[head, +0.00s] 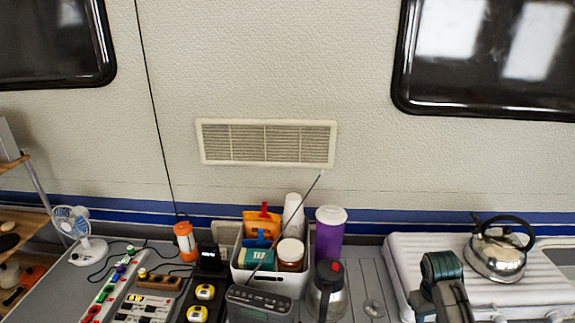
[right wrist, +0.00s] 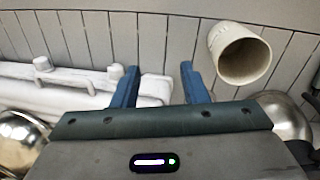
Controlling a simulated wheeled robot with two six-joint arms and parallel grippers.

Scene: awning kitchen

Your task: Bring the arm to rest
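My right gripper (right wrist: 158,70) shows in the right wrist view with its two blue fingers spread apart and nothing between them. A beige hollow cylinder (right wrist: 240,54) lies just beyond and to the right of the right finger, apart from it. In the head view, part of my right arm (head: 441,277) rises at the lower right, in front of a white ribbed surface (head: 540,290) and left of a shiny kettle (head: 497,252). Its fingers cannot be made out there. My left arm and gripper are not in view.
On the grey counter stand a white caddy (head: 265,282), a purple tumbler (head: 329,235), a steel jug (head: 327,292), a radio (head: 259,305) with a raised antenna, an orange lantern (head: 185,242) and a fan (head: 79,235). The wrist view shows metal vessels (right wrist: 284,116) at both sides.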

